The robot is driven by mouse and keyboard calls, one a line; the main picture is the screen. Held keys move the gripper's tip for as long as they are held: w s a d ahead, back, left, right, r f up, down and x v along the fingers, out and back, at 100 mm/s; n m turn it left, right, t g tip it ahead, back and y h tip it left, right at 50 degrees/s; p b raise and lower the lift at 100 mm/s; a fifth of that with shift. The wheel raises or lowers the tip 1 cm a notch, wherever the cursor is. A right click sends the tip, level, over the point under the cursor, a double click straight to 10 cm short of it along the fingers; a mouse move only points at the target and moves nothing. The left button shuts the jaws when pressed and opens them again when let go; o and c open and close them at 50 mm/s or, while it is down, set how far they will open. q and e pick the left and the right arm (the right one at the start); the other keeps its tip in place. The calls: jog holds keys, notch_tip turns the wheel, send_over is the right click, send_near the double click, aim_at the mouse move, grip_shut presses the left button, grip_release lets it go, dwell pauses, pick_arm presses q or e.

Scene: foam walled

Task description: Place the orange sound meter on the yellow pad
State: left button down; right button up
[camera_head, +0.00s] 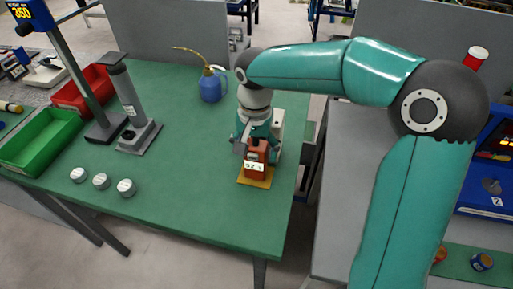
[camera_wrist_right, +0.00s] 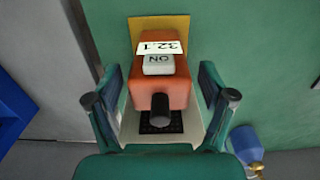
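The orange sound meter (camera_head: 256,160) has a white display reading 32.1 and stands upright over the yellow pad (camera_head: 261,183), apparently resting on it. In the wrist view the meter (camera_wrist_right: 160,80) shows a white ON button and a dark knob, with the yellow pad (camera_wrist_right: 141,27) beyond it. My right gripper (camera_wrist_right: 160,103) has its fingers on both sides of the meter, with a gap on each side. In the head view my right gripper (camera_head: 256,142) is just behind the meter and hides part of it. My left gripper is in neither view.
A white device (camera_head: 278,123) with a dark grille stands close behind the meter. A blue oil can (camera_head: 210,88) is farther back. A grey stand (camera_head: 128,105), several white discs (camera_head: 101,181), and red (camera_head: 84,91) and green bins (camera_head: 40,140) are left. The table's middle is clear.

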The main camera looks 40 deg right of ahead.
notch_tip(320, 180, up, 11)
jog(key=shift+r+p, duration=0.1)
jog(key=shift+p, duration=0.45)
jog(key=shift+r, duration=0.5)
